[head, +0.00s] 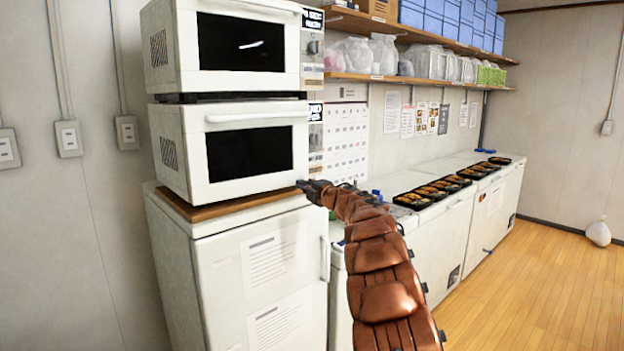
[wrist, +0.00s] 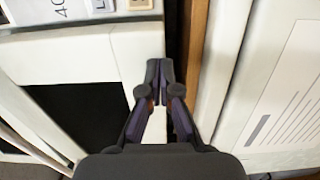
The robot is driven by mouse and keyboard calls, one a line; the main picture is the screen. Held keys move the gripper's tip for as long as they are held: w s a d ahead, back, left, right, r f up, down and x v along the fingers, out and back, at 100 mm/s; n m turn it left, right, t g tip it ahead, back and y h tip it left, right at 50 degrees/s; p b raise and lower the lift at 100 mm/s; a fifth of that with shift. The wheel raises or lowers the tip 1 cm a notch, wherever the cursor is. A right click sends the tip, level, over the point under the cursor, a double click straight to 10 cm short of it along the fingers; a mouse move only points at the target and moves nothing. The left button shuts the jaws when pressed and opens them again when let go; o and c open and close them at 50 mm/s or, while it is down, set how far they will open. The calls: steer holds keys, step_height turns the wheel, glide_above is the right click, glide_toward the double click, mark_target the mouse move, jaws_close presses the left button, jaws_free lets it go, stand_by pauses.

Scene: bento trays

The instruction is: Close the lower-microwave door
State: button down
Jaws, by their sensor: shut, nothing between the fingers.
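The lower microwave (head: 172,155) is white and stands under a matching microwave. Its door (head: 198,160) has a dark window and a horizontal handle (head: 256,116) along the top. The door stands upright and looks flush or nearly flush with the body; I cannot tell if a small gap is left. My gripper (head: 303,187) is shut and empty at the door's lower right corner. In the wrist view the gripper (wrist: 158,72) lies over the door's bottom edge, beside the door (wrist: 92,62) and below the button panel (wrist: 75,12). Contact cannot be told.
The upper microwave (head: 160,20) sits on top. A wooden board (head: 245,204) lies under the lower one, on a white cabinet (head: 215,250) with a vertical handle. A white counter (head: 450,220) with several bento trays (head: 437,188) runs to the right. The wooden floor is mostly clear.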

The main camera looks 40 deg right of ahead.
mark_target(296, 179)
steer(key=w+p, duration=0.2)
steer(key=p, duration=0.1)
steer(key=shift+w+d+r, duration=0.1)
steer(key=shift+w+d, duration=0.2)
steer(key=shift+w, duration=0.1)
steer(key=shift+w+p, duration=0.4)
steer(key=shift+p, duration=0.1)
steer(key=shift+w+r+p, duration=0.1)
steer(key=shift+r+p, duration=0.05)
steer(key=shift+p, duration=0.15)
steer(key=shift+w+a+r, duration=0.1)
steer(key=shift+r, duration=0.15)
